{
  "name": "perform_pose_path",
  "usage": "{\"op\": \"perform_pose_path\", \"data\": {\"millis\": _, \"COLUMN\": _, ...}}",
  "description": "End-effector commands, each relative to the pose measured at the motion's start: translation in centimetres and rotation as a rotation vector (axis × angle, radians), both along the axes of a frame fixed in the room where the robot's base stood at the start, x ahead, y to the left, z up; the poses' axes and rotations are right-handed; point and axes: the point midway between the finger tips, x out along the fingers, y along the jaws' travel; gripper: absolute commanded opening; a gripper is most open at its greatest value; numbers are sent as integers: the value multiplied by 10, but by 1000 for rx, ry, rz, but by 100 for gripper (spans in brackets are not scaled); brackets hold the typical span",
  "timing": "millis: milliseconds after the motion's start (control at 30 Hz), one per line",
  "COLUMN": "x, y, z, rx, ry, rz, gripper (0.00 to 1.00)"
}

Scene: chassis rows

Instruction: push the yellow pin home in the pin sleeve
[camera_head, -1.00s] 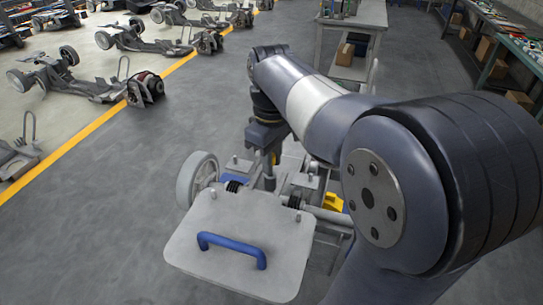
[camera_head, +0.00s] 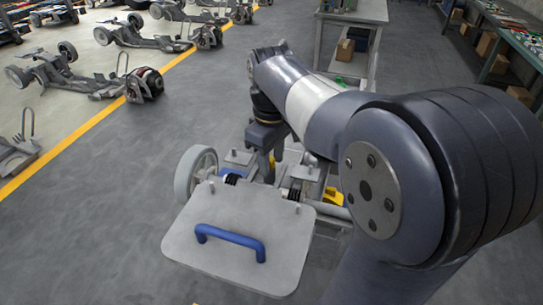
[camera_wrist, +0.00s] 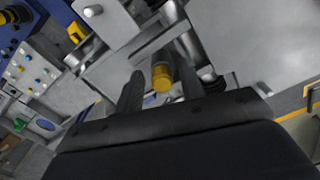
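The yellow pin (camera_wrist: 161,77) shows in the wrist view as a short yellow cylinder between my two fingers. A grey metal part with a rod lies just beyond it; I cannot tell for certain which part is the pin sleeve, or how deep the pin sits. My gripper (camera_wrist: 158,85) has its dark fingers on either side of the pin, with a gap visible, so it looks open. In the head view my gripper (camera_head: 268,168) points down over the chassis (camera_head: 297,172), behind the grey plate. The fingertips are mostly hidden there.
A grey plate with a blue handle (camera_head: 230,240) is at the near end of the chassis, beside a grey wheel (camera_head: 195,173). A yellow part (camera_head: 333,196) sits to its right. More chassis (camera_head: 70,75) stand beyond a yellow floor line (camera_head: 100,117).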

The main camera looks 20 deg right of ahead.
Motion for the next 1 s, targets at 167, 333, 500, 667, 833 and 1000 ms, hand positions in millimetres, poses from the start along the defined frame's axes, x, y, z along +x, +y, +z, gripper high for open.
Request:
{"op": "perform_pose_path", "data": {"millis": 167, "x": 0, "y": 0, "z": 0, "rx": -1, "ry": 1, "rz": 1, "gripper": 46}}
{"op": "perform_pose_path", "data": {"millis": 333, "x": 0, "y": 0, "z": 1, "rx": 0, "ry": 0, "rz": 1, "gripper": 46}}
{"op": "perform_pose_path", "data": {"millis": 500, "x": 1, "y": 0, "z": 20, "rx": 0, "ry": -4, "rz": 1, "gripper": 46}}
{"op": "perform_pose_path", "data": {"millis": 667, "x": 1, "y": 0, "z": 54, "rx": 0, "ry": -5, "rz": 1, "gripper": 46}}
{"op": "perform_pose_path", "data": {"millis": 833, "x": 1, "y": 0, "z": 86, "rx": 0, "ry": -3, "rz": 1, "gripper": 46}}
{"op": "perform_pose_path", "data": {"millis": 1000, "x": 0, "y": 0, "z": 103, "rx": 0, "ry": 0, "rz": 1, "gripper": 46}}
